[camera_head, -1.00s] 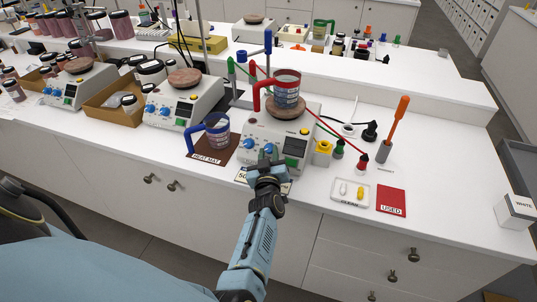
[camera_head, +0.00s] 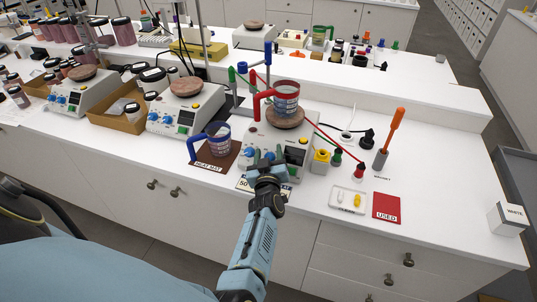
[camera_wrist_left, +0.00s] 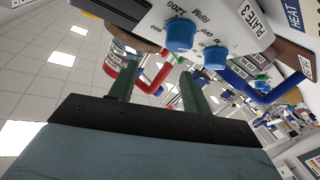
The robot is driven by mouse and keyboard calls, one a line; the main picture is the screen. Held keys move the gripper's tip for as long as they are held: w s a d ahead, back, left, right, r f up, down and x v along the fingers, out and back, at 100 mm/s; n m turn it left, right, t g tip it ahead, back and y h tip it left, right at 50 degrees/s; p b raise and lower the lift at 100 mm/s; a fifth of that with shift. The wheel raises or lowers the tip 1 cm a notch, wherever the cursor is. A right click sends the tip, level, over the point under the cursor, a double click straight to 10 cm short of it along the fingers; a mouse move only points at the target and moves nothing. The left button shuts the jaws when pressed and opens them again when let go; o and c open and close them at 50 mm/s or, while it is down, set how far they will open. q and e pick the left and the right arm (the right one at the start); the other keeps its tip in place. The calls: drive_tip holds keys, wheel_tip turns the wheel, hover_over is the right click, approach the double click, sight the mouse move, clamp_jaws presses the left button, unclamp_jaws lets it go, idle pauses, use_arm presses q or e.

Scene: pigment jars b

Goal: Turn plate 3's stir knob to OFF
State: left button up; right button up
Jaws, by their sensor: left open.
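Plate 3 (camera_head: 294,150) is a white hotplate stirrer with a brown round top. Its front panel carries two blue knobs. In the left wrist view, the stir knob (camera_wrist_left: 180,32) lies beside the "1200 RPM" marking, and the other blue knob (camera_wrist_left: 215,57) is to its right. A red-handled beaker (camera_head: 286,98) stands on the plate's top. My left gripper (camera_head: 267,160) is open in front of the panel and partly covers the right-hand knob in the head view. The knob's pointer setting is not readable.
A blue-handled beaker (camera_head: 217,140) stands on the heat mat (camera_head: 207,163) left of plate 3. A yellow block (camera_head: 320,161) and small bottles stand close to its right. Cables cross behind. The counter near the red "USED" card (camera_head: 387,208) is mostly clear.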

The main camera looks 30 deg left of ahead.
use_arm(q)
wheel_tip(320, 180, up, 6)
drive_tip(key=p, duration=0.4)
idle(0.4)
